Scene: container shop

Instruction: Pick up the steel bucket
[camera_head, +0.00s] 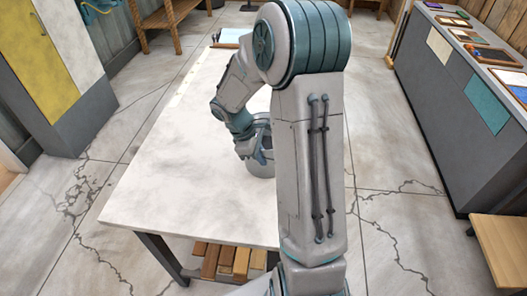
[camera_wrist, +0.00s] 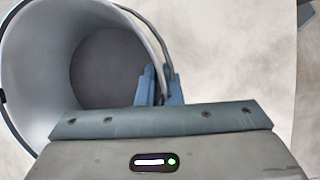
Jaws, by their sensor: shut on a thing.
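The steel bucket (camera_head: 262,168) stands on the pale table, mostly hidden behind my arm in the head view. In the wrist view the grey bucket (camera_wrist: 40,75) shows its round open mouth and its empty-looking inside, with a thin wire handle along the rim at right. My gripper (camera_wrist: 158,82) is shut on the bucket's right-hand rim, with its blue-grey fingers close together there. My gripper also shows in the head view (camera_head: 258,152) at the bucket. I cannot tell whether the bucket's base touches the table.
A grey counter (camera_head: 440,110) with several frames stands at right, and a yellow-and-white cabinet (camera_head: 45,60) at left.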

